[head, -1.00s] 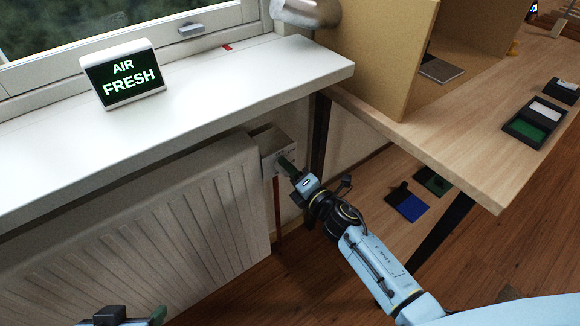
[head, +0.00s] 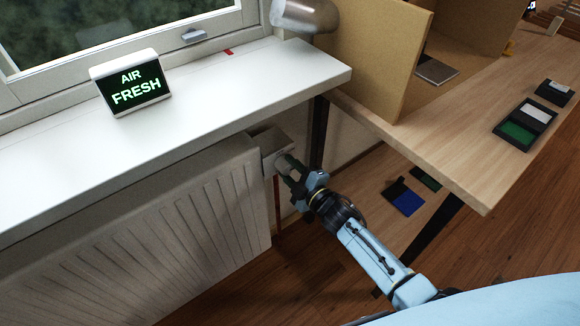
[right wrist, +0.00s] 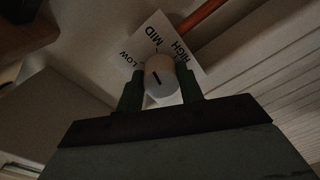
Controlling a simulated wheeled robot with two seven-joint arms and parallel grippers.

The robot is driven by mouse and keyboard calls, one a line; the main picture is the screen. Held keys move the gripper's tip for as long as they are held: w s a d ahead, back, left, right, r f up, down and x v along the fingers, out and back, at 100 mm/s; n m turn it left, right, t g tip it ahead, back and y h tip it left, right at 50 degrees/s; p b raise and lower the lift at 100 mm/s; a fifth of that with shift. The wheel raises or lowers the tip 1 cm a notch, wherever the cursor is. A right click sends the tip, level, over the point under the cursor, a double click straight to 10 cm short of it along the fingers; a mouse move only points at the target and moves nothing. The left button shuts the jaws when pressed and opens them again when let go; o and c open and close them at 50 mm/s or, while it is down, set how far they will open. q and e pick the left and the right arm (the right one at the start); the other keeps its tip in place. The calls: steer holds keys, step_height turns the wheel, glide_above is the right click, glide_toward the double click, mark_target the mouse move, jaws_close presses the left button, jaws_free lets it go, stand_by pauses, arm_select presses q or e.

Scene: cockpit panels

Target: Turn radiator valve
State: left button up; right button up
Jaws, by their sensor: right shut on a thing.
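The radiator valve is a pale round knob (head: 285,162) at the upper right end of the white radiator (head: 150,240). In the right wrist view the knob (right wrist: 161,80) has a short dark mark slanting from upper left to lower right. A white label (right wrist: 165,42) behind it reads LOW, MID and HIGH. The mark's upper end leans toward the LOW side; the exact setting is hard to tell. My right gripper (head: 290,172) is shut on the knob, with one dark green finger on each side in the right wrist view (right wrist: 160,88). My left gripper is out of view.
A white windowsill (head: 230,90) with an AIR FRESH display (head: 131,84) overhangs the radiator. A wooden desk (head: 450,140) with trays stands to the right, its dark leg (head: 318,135) close behind the valve. Open floor (head: 310,285) lies below.

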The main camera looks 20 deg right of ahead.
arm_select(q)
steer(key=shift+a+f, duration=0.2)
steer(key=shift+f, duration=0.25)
arm_select(e)
steer(key=shift+m, duration=0.5)
steer(key=o, duration=1)
steer(key=shift+s, duration=0.15)
steer(key=shift+s+d+p, duration=0.15)
steer(key=shift+s+p, duration=0.15)
steer(key=shift+p, duration=0.05)
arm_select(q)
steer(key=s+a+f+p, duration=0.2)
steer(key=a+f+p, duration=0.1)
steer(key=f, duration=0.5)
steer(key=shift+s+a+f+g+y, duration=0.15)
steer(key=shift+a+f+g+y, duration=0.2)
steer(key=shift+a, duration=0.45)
arm_select(e)
steer(key=v, duration=1.2)
steer(key=shift+s+d, duration=0.15)
